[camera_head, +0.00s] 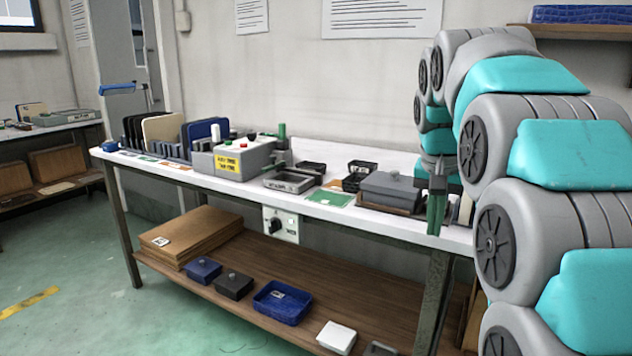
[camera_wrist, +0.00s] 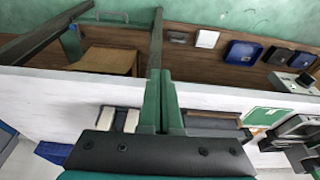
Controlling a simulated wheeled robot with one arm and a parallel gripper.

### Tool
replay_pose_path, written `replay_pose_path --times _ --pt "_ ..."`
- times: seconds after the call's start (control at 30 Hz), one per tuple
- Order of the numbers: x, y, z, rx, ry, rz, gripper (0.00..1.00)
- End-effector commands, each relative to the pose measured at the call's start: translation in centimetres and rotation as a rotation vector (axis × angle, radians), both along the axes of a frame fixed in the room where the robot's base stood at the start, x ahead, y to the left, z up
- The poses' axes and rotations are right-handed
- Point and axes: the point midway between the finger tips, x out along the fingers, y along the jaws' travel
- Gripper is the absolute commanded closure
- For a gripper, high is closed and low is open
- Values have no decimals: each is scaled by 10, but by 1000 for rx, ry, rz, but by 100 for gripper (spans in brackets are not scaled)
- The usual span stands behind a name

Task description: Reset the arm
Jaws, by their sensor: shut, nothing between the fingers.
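My arm (camera_head: 545,150), grey and teal, fills the right side of the head view and curls over the right end of the white workbench (camera_head: 330,152). My gripper (camera_head: 436,218) points down by the bench's front edge, at the right end, beside a grey lidded box (camera_head: 390,190). In the wrist view my gripper's green fingers (camera_wrist: 160,100) are together, with nothing between them. They lie across the white bench top. I cannot tell how far above the bench the tips are.
A control box (camera_head: 245,158), small black trays (camera_head: 357,175) and a green card (camera_head: 331,197) sit left of my gripper. The lower shelf holds brown boards (camera_head: 190,235), blue trays (camera_head: 282,300) and a white box (camera_head: 337,337). The green floor in front is clear.

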Motion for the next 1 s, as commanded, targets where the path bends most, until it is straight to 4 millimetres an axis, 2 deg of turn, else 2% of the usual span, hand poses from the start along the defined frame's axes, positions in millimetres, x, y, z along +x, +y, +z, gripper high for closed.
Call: replay_pose_path --times 0.27,0.53,0.77,1.0 --pt "-26 7 -17 4 41 45 100" --pt "-72 19 -48 15 101 122 100" --pt "-147 35 -100 36 194 235 100" --pt "-236 51 -160 67 287 357 100"
